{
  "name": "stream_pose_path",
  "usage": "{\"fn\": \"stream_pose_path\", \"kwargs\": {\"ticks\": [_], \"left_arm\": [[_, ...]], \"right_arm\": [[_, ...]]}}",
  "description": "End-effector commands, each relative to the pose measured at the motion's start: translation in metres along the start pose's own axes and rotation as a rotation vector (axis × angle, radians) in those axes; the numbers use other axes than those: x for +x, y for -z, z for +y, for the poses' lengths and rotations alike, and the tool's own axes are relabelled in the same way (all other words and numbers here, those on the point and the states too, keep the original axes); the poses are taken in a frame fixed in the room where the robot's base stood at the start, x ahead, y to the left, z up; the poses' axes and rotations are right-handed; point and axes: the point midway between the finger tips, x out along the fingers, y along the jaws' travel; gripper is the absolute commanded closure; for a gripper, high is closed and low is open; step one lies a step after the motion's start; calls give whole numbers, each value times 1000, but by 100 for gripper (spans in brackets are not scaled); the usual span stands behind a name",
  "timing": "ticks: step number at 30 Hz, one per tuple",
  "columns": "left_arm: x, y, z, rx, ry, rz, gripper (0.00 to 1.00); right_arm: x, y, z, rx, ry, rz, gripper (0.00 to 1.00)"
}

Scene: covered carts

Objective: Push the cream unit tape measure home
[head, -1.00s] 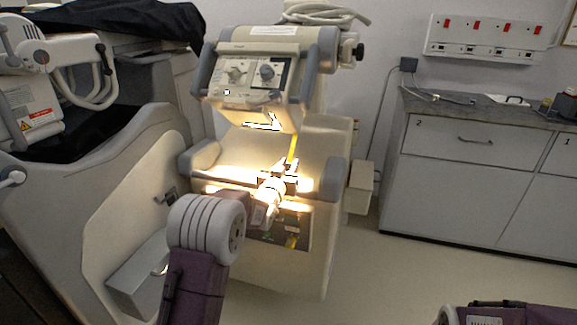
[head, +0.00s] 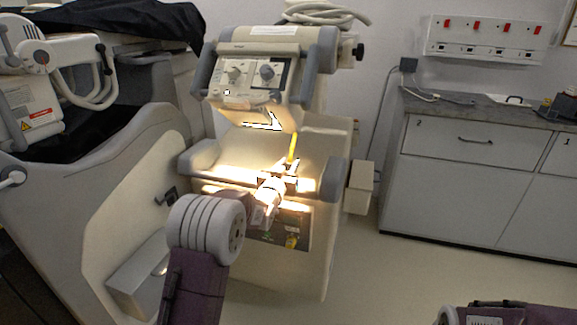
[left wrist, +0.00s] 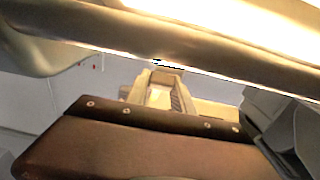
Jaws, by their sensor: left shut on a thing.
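The cream unit (head: 325,255) stands in the middle of the head view, with a control head above a lit recess. A narrow yellow piece, which looks like the tape measure (head: 292,147), stands upright in the recess. My left gripper (head: 287,168) reaches into the recess and is shut at the lower end of that yellow piece. The fingers hide that end, and bright glare blurs the contact. In the left wrist view the fingers (left wrist: 160,88) show beneath a bright edge; the tape measure cannot be made out there. My right gripper is out of view.
Grey padded arms flank the recess, (head: 333,180) on the right. The control head (head: 262,75) overhangs my left gripper. Another machine with a black cover (head: 110,25) stands close on the left.

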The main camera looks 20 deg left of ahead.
Motion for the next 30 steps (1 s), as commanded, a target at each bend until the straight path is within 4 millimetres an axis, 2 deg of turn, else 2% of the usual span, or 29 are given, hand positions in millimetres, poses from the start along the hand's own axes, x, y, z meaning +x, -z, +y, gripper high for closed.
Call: {"fn": "stream_pose_path", "kwargs": {"ticks": [10,15,19,29,30], "left_arm": [[0,1,0,0,0,1,100],[16,26,0,0,0,3,100],[30,38,0,0,0,3,100],[34,38,0,0,0,3,100],[34,38,0,0,0,3,69]], "right_arm": [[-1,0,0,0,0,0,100],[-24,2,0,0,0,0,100],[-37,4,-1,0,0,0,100],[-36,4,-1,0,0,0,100],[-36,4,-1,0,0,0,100]]}}
